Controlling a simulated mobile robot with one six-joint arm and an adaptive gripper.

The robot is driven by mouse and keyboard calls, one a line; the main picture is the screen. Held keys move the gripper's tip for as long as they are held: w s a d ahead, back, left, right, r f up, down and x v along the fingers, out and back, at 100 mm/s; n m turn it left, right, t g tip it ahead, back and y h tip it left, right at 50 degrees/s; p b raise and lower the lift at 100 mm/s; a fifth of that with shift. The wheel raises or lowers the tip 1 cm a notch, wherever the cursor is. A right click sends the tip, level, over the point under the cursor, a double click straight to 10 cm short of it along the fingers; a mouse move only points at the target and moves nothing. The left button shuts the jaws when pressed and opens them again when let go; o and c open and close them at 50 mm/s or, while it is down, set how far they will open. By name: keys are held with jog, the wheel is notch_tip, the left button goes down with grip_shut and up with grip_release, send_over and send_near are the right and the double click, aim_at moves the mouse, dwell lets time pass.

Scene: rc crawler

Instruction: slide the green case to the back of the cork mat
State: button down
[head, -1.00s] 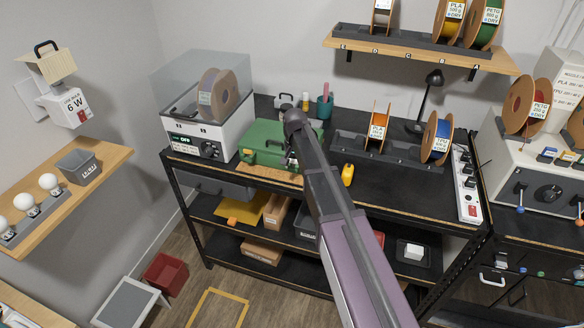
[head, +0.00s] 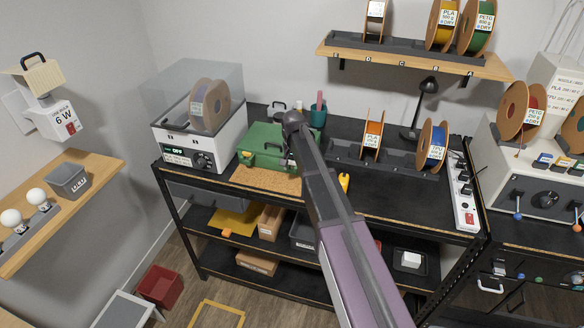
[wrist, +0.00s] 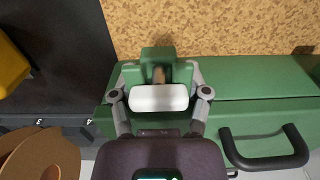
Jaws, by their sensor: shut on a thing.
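The green case (head: 262,143) sits on the cork mat (head: 265,180), towards its back. A bare strip of cork shows in front of the case in the head view. In the wrist view, cork (wrist: 215,28) fills the top and the case (wrist: 250,80) lies below it with its black handle (wrist: 265,150). My gripper (wrist: 159,78) is shut on a raised green block (wrist: 158,55) on the case. A white rounded piece lies across between the fingers. In the head view, my arm hides most of the grip and the right end of the case.
A filament dryer (head: 200,140) stands left of the case. A teal cup (head: 318,115) is behind it on the right. Orange (head: 372,138) and blue (head: 433,145) spools stand farther right.

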grip_release()
jog(key=shift+s, duration=0.15)
dwell(0.4)
